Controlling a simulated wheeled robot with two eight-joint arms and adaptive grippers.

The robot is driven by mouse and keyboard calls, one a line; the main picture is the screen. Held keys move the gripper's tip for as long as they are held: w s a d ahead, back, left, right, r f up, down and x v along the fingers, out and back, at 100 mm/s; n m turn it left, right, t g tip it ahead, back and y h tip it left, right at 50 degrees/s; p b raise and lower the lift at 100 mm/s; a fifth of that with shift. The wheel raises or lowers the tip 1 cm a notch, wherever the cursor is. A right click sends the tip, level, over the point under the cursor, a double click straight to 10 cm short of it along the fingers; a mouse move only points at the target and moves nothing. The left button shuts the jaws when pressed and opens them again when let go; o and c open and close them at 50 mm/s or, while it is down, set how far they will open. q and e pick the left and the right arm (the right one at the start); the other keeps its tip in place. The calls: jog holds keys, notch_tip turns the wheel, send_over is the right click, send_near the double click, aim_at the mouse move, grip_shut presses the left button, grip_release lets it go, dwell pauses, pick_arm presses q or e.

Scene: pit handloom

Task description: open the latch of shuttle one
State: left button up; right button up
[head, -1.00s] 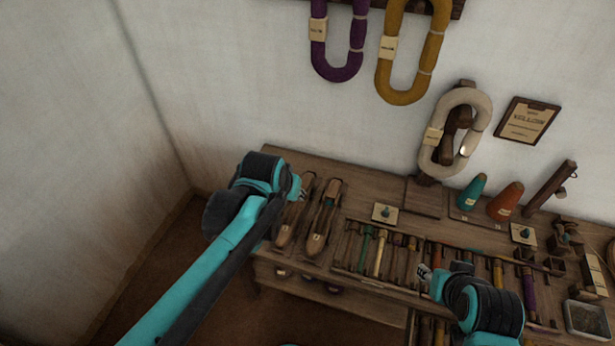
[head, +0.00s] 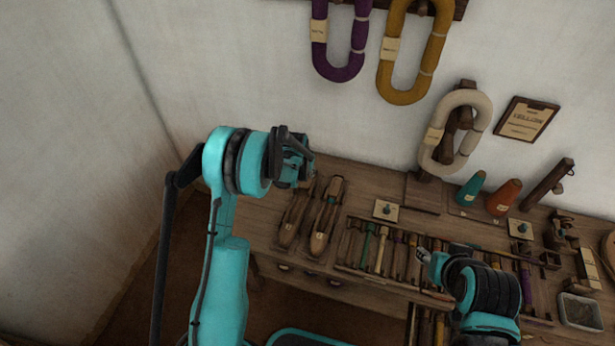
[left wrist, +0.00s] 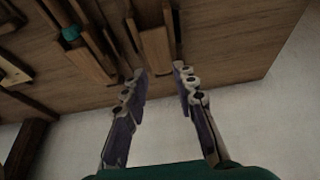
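Two long wooden boat-shaped shuttles lie side by side at the left end of the bench, the left shuttle (head: 292,222) and the right shuttle (head: 324,222). Each bears a small pale tag, too small to read, so I cannot tell which is shuttle one. Their latches cannot be made out. My left gripper (head: 303,160) is above and behind the shuttles' far ends. In the left wrist view the left gripper (left wrist: 162,82) is open and empty, with wooden pieces (left wrist: 155,45) beyond its fingertips. My right gripper (head: 424,257) is over the rack of tools; its fingers are too small to judge.
A bench (head: 365,170) runs along the wall. A rack of bobbins and sticks (head: 380,250) lies right of the shuttles. A small card with a teal knob (head: 386,210), teal (head: 472,188) and orange (head: 504,196) cones and a cream skein (head: 455,130) are farther right.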

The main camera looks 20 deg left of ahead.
aim_at(308, 177)
pick_arm(q)
jog(key=b+x, duration=0.2)
jog(key=x, duration=0.4)
jog(key=shift+w, duration=0.1)
grip_shut()
